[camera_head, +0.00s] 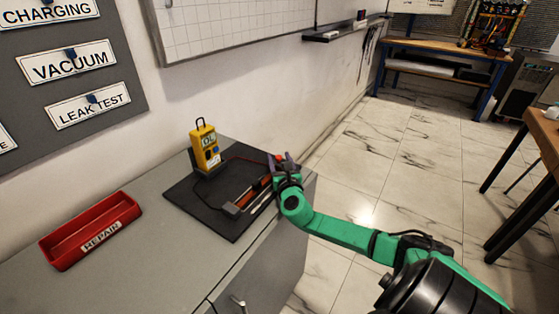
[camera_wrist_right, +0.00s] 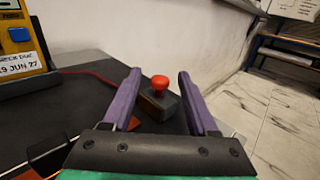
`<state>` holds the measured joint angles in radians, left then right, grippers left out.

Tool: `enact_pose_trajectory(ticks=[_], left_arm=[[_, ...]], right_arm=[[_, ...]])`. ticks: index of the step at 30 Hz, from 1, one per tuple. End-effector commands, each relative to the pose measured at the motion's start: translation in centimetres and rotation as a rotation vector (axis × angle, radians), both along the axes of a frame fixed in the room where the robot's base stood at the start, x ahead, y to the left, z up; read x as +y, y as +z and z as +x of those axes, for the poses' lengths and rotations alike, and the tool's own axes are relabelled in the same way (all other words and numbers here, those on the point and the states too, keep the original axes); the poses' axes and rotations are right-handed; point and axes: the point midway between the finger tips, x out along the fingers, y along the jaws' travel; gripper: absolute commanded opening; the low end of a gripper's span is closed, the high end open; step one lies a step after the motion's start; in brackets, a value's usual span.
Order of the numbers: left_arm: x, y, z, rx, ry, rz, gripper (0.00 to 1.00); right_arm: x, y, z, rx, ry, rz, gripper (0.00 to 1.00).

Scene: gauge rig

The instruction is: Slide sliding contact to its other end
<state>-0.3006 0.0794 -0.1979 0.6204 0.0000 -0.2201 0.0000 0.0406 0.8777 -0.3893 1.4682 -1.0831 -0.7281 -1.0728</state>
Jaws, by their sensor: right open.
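The sliding contact shows as a red knob (camera_wrist_right: 160,82) on a dark block in the right wrist view. In the head view its red knob (camera_head: 280,158) is at the far right end of the copper-coloured coil (camera_head: 252,192) of the slide rig. My right gripper (camera_head: 285,163) is at that end, largely covering it. In the wrist view my right gripper (camera_wrist_right: 158,92) is open, with purple fingers on either side of the knob. I see a gap between each finger and the knob. My left gripper is not in view.
The rig lies on a black board (camera_head: 190,200) on a grey cabinet top. A yellow meter (camera_head: 205,146) stands behind it, with a red lead. A red REPAIR tray (camera_head: 90,230) is at the left. The wall is close behind.

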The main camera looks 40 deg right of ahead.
Motion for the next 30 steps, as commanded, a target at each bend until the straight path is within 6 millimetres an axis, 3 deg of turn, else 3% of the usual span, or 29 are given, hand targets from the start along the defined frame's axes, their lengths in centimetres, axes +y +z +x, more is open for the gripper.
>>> enact_pose_trajectory(ticks=[1, 3, 5, 30], left_arm=[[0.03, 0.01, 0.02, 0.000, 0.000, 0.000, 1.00], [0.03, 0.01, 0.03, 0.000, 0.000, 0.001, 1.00], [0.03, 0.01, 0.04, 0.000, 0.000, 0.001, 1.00], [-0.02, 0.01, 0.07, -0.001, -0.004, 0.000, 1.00]], right_arm=[[0.00, 0.00, -0.01, 0.000, 0.000, 0.000, 0.47], [0.00, 0.00, -0.02, 0.000, 0.000, 0.000, 0.21], [0.00, 0.00, -0.02, 0.000, 0.000, 0.000, 0.00], [0.03, -0.03, -0.05, 0.000, 0.000, 0.000, 0.00]])
